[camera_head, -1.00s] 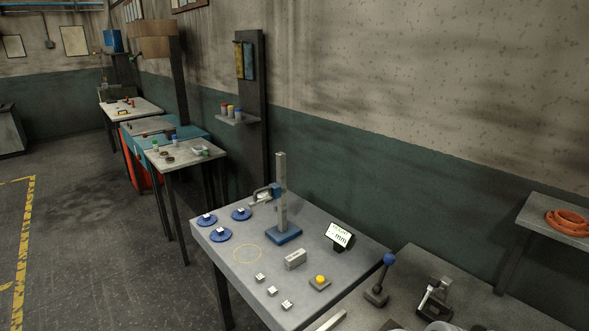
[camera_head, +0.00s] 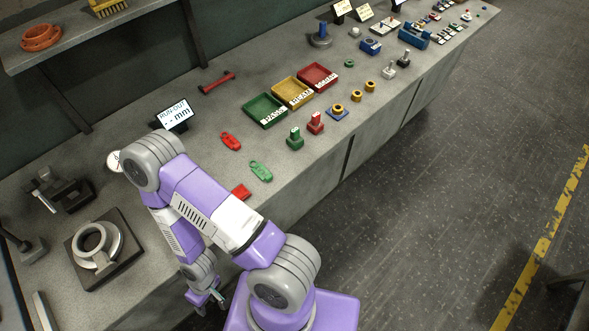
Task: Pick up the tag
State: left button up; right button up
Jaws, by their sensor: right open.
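A red tag (camera_head: 231,141) lies flat on the grey bench, just below the run-out display. A green tag (camera_head: 261,171) lies a little nearer the front edge. Another red piece (camera_head: 241,191) at the front edge is partly hidden by my arm, so I cannot tell its shape. My right gripper (camera_head: 216,297) is low in the picture, in front of the bench and well apart from the tags. It is small here but open, with nothing seen in it. My left gripper is not in view.
A green tray (camera_head: 265,124), a yellow tray and a red tray stand behind the tags. Green and red stamp-like blocks (camera_head: 295,143) stand right of them. The run-out display (camera_head: 174,114) is behind. A ring fixture (camera_head: 84,268) sits at left. Open floor lies right.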

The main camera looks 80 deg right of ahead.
aim_at(260, 171)
jog(key=z, duration=0.7)
jog(key=k, duration=0.2)
jog(key=z, duration=1.5)
jog(key=i, duration=0.3)
jog(key=u, duration=0.1)
jog(key=k, duration=0.95)
jog(key=z, duration=1.3)
jog(key=i, duration=0.9)
jog(key=u, duration=2.05)
